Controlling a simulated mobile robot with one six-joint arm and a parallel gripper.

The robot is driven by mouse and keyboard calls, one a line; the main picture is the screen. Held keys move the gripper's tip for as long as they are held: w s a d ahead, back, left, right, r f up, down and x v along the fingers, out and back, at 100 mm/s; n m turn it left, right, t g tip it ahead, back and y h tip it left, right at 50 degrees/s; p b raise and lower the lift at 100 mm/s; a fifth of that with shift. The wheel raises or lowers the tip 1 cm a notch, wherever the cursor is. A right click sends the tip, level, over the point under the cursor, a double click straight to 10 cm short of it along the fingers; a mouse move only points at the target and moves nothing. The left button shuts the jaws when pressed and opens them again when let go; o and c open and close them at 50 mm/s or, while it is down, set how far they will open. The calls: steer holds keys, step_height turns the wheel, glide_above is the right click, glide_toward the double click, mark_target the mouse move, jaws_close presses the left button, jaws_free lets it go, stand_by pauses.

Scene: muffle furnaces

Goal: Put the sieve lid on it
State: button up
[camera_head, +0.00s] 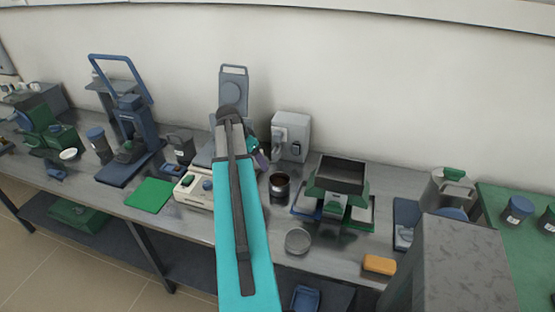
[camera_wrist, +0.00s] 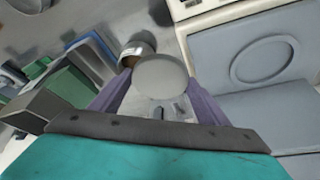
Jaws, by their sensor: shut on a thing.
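My gripper (camera_wrist: 158,88) has purple fingers closed on a round, flat grey disc, which looks like the sieve lid (camera_wrist: 161,76). The sieve (camera_wrist: 133,50), a round metal cup with a brownish inside, shows just behind the lid in the wrist view, partly covered by it. In the head view the sieve (camera_head: 279,182) stands open-topped on the bench, right of and below my gripper (camera_head: 259,160). My arm hides most of the gripper there, and I cannot make out the lid. The lid looks apart from the sieve; the height between them is unclear.
A round grey dish (camera_head: 298,240) lies in front of the sieve. A green-and-grey machine with a square hopper (camera_head: 340,175) stands to the right, a grey-white device (camera_head: 291,136) behind, and a cream unit (camera_head: 193,190) to the left. An orange block (camera_head: 379,264) lies near the front edge.

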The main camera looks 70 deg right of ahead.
steer(key=s+d+m+g, duration=0.1)
steer(key=s+d+m, duration=0.1)
steer(key=s, duration=0.6)
steer(key=shift+d+f+m+p, duration=0.3)
steer(key=shift+d+f, duration=0.15)
steer(key=shift+d, duration=0.3)
steer(key=shift+f+y, duration=0.2)
steer(key=shift+y, duration=0.1)
steer(key=shift+f+b, duration=0.7)
steer(key=shift+f, duration=0.9)
steer(key=shift+f+b, duration=0.4)
steer(key=shift+f, duration=0.1)
steer(key=shift+w+a+f+b, duration=0.1)
steer(key=shift+f+b, duration=0.85)
steer(key=shift+f, duration=0.05)
steer(key=o, duration=1.4)
